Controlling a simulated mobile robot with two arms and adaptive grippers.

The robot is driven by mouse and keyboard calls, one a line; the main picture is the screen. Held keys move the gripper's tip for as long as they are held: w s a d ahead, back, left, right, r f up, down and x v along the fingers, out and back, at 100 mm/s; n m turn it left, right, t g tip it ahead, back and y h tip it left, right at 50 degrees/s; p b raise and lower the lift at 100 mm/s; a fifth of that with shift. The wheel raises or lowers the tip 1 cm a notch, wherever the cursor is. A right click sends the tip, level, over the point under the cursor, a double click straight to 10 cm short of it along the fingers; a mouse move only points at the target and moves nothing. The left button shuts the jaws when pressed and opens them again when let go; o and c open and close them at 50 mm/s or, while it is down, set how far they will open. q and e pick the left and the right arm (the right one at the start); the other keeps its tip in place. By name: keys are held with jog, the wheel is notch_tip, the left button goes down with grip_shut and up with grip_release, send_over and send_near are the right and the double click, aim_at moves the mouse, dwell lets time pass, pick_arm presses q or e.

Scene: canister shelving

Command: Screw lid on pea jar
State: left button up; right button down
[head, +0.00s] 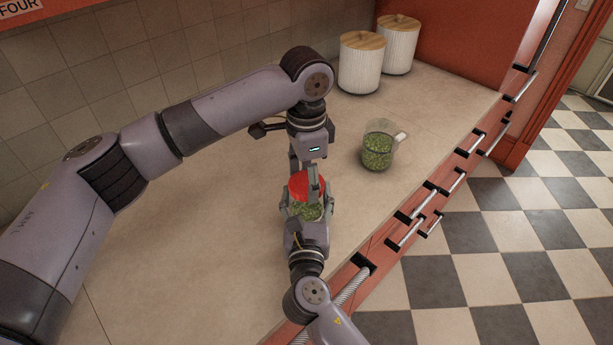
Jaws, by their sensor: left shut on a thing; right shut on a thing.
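The pea jar (305,211) is clear with green peas inside and stands upright near the counter's front edge. A red lid (300,184) is on top of the jar's mouth; whether its thread is engaged cannot be seen. My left gripper (306,180) comes down from above and is shut on the red lid. My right gripper (306,208) reaches in from the front edge and is shut around the jar's body, partly hiding it.
A clear measuring cup (378,146) with peas stands to the right of the jar. Two white ribbed canisters with wooden lids, one (360,65) nearer and one (398,48) farther, stand at the back. The left counter (190,225) is clear. Drawer handles (405,236) line the front.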

pick_arm(q)
jog(key=m, duration=0.6)
jog(key=shift+f, duration=0.1)
jog(key=m, duration=0.6)
jog(key=o, duration=1.3)
jog(key=shift+o, duration=0.2)
notch_tip(320, 180, up, 12)
pick_arm(e)
jog(key=shift+c, duration=2)
grip_release()
